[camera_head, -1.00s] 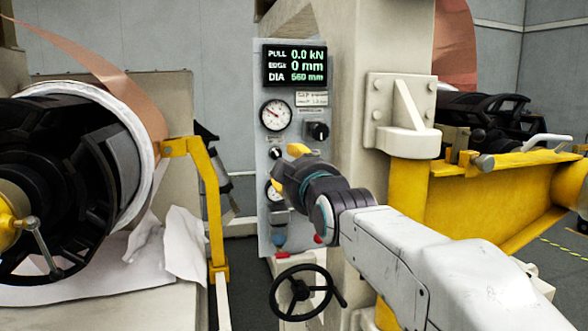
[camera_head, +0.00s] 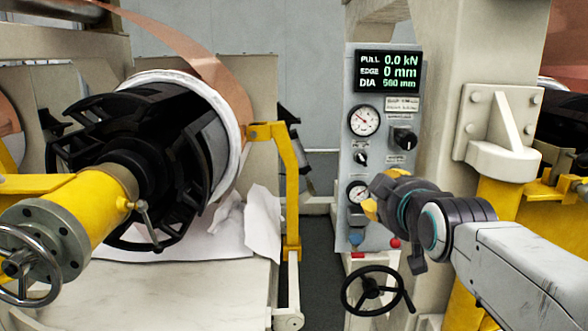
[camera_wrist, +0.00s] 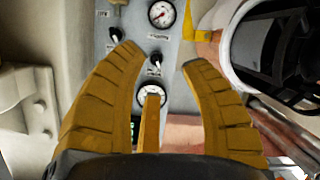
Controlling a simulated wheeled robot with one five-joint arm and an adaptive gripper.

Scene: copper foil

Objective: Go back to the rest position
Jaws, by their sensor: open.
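My gripper (camera_head: 370,206) is at the end of my arm in the head view, in front of the lower part of the grey control panel (camera_head: 352,215). Its yellow fingers point left and partly cover the panel. In the wrist view the fingers of my gripper (camera_wrist: 160,58) are spread apart with nothing between them. A gauge and small black knobs of the panel show beyond the fingers there.
The panel's display (camera_head: 388,72) reads 0.0 kN, 0 mm and 560 mm. A black handwheel (camera_head: 374,291) sits below my gripper. A copper foil roll on a black core (camera_head: 150,165) stands left, beside a yellow bracket (camera_head: 288,190). A beige column (camera_head: 445,110) stands right.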

